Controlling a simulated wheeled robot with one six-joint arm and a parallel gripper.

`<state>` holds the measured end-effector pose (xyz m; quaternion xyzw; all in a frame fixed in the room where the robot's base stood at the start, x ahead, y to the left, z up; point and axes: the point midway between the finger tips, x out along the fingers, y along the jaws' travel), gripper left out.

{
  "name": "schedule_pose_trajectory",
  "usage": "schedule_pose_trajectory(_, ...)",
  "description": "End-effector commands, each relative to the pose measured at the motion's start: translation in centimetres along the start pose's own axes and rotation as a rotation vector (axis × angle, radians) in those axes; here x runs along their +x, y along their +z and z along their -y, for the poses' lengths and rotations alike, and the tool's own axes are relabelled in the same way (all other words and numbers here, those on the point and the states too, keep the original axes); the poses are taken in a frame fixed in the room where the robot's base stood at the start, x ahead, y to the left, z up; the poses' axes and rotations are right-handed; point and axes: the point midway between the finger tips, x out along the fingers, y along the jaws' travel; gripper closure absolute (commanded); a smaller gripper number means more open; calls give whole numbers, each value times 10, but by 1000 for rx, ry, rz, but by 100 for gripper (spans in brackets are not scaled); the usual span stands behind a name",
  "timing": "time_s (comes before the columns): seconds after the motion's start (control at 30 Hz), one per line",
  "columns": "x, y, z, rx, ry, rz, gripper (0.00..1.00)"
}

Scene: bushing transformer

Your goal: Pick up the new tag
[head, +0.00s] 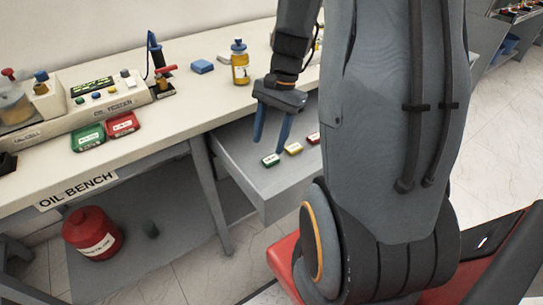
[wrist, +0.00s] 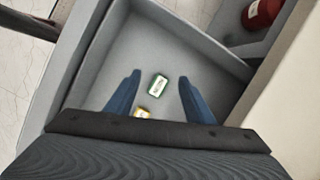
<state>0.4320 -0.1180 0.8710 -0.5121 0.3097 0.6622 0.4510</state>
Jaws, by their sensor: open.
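Small tags lie in the open grey drawer (head: 262,183): a green-edged one (head: 270,160), a yellow one (head: 293,149) and a red one (head: 313,138). I cannot tell from their labels which is the new tag. My gripper (head: 269,147) is open and empty, pointing down into the drawer, above the green tag. In the wrist view, the green-edged tag (wrist: 158,86) with a white label shows between the two blue fingers, apart from both. The yellow tag (wrist: 143,112) is partly hidden by my gripper's body. The red tag is not visible in the wrist view.
The drawer walls stand close around my gripper. A red can (head: 93,235) stands below.

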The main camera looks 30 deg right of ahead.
Motion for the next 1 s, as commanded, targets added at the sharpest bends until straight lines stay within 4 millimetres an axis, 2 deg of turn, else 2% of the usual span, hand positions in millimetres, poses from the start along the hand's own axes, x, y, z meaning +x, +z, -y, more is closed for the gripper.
schedule_pose_trajectory(0.03,-3,-16,-5,106,-20,26,52)
schedule_pose_trajectory(0.1,-4,-32,-8,220,-44,54,52)
schedule_pose_trajectory(0.27,-4,-52,-12,360,-74,90,52)
schedule_pose_trajectory(0.67,32,-50,-6,377,-77,96,52)
schedule_pose_trajectory(0.9,63,-47,0,375,-76,97,52)
schedule_pose_trajectory(1.0,70,-47,1,376,-77,95,52)
